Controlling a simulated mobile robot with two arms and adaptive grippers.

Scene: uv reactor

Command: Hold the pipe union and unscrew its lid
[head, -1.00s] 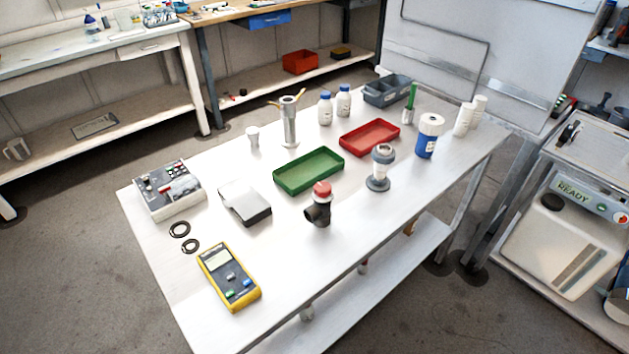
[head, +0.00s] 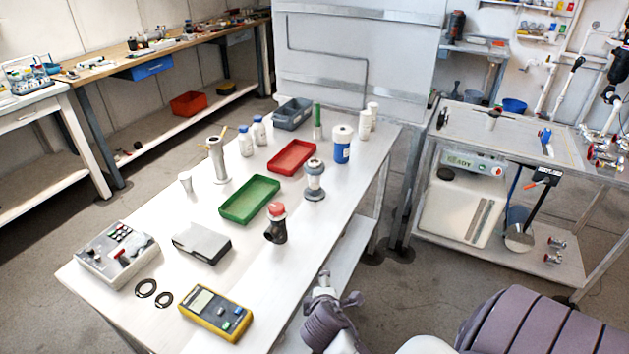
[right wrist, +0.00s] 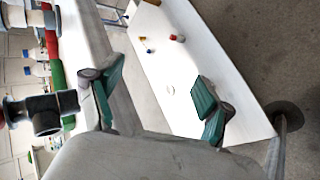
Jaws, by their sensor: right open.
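A dark elbow-shaped pipe fitting (head: 275,232) with a red cap (head: 276,210) stands upright near the table's front edge. A grey and white flanged fitting (head: 314,180) stands behind it to the right; I cannot tell which is the pipe union. My right gripper (head: 338,288) is open and empty, in front of the table edge, apart from both fittings. In the right wrist view its green-padded fingers (right wrist: 158,82) are spread, and the dark fitting (right wrist: 42,113) lies to their left. My left gripper is not in view.
The table holds a green tray (head: 223,213), a red tray (head: 314,147), a yellow meter (head: 190,320), a grey control box (head: 105,270) and several bottles. A lower shelf (right wrist: 165,60) with small parts lies below. A cart (head: 425,185) stands at the right.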

